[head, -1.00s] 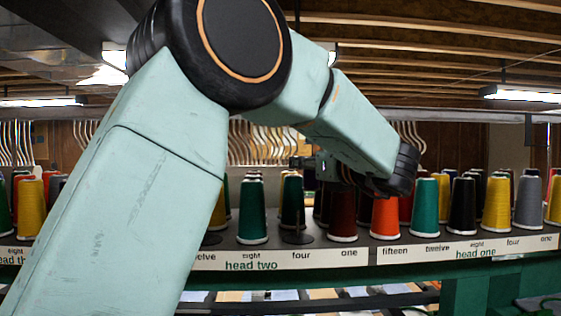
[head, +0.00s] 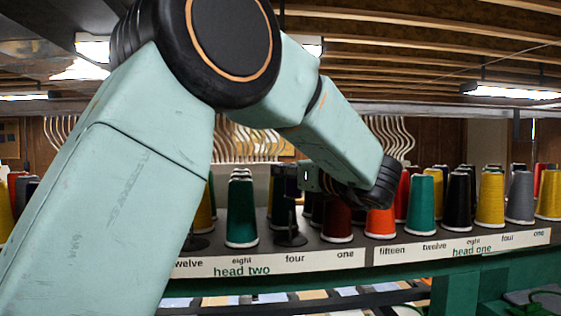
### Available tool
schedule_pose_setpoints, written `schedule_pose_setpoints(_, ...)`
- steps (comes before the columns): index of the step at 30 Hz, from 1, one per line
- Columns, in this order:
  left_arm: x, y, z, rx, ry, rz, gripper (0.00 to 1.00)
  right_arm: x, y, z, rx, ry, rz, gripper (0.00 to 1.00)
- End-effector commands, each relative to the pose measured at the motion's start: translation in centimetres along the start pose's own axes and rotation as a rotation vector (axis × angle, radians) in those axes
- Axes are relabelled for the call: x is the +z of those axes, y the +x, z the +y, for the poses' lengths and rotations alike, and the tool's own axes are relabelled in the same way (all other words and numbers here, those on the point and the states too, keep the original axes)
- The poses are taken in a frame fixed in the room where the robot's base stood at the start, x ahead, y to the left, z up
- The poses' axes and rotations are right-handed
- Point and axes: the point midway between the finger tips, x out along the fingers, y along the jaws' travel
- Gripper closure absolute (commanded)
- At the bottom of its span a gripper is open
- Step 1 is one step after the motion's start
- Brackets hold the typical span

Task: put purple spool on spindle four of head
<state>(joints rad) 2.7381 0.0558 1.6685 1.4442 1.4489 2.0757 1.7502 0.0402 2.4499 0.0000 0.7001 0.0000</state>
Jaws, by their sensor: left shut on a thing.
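My left gripper (head: 304,178) reaches in from the right end of my bent arm, above the front row at head two. It is shut on a dark spool, which I take for the purple spool (head: 285,190); its colour is hard to tell in the shade. The spool is roughly upright above spindle four (head: 291,238), whose dark round base shows behind the label "four" of head two. Whether the spool touches the spindle cannot be told. My right gripper is not in view.
A green spool (head: 241,212) stands close on the left at eight. A dark red spool (head: 337,220) stands on the right at one. The head two label strip (head: 270,264) runs along the front edge. Head one's spools stand further right.

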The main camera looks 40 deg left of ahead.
Motion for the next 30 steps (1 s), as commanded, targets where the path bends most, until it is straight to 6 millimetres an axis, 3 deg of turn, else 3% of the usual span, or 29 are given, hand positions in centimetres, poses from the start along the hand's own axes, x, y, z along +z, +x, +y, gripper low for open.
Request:
schedule_pose_setpoints(19,-5.8,0.5,0.1,0.001,0.003,0.003,1.00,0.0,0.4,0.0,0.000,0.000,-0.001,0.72)
schedule_pose_setpoints(30,-7.6,0.5,0.1,0.001,0.000,0.002,1.00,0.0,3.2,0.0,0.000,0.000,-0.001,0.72)
